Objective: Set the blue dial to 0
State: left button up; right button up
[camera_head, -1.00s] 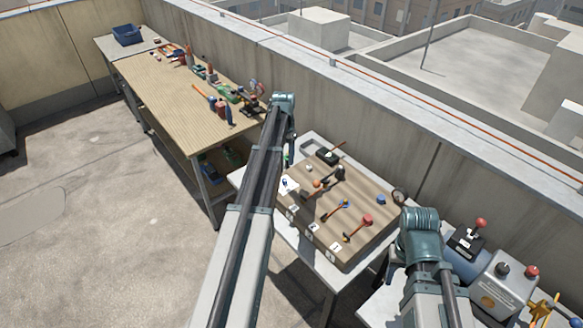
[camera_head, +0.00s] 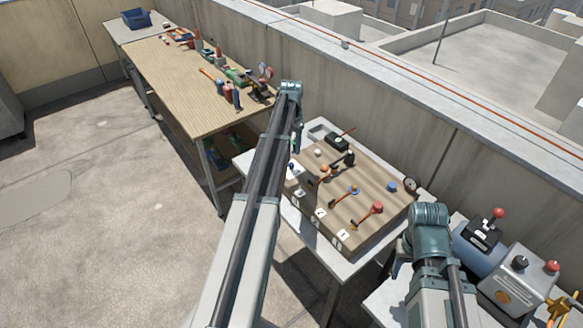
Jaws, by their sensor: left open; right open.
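A wooden board (camera_head: 368,226) lies on a white table right of my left arm. On its left edge a small white plate with a blue part (camera_head: 292,171) is partly covered by my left arm; I cannot read any setting on it. A blue knob (camera_head: 392,186) sits at the board's right side, and a blue ring (camera_head: 353,190) is near its middle. I cannot tell which is the blue dial. My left gripper (camera_head: 296,147) hangs at the board's left edge, small and partly hidden, its jaws apart. My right gripper is hidden behind my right arm.
Levers with orange, black and red ends (camera_head: 368,213) stand on the board, with white number tags (camera_head: 343,234) in front. A grey box with knobs (camera_head: 515,282) stands at right. A long workbench (camera_head: 180,88) with tools is behind left. A parapet wall runs behind the tables.

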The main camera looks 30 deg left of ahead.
aim_at(291, 164)
pick_arm(q)
notch_tip(291, 164, down, 8)
jog(key=b, duration=0.7)
jog(key=shift+f, duration=0.2)
jog(key=shift+r, duration=0.1)
grip_shut()
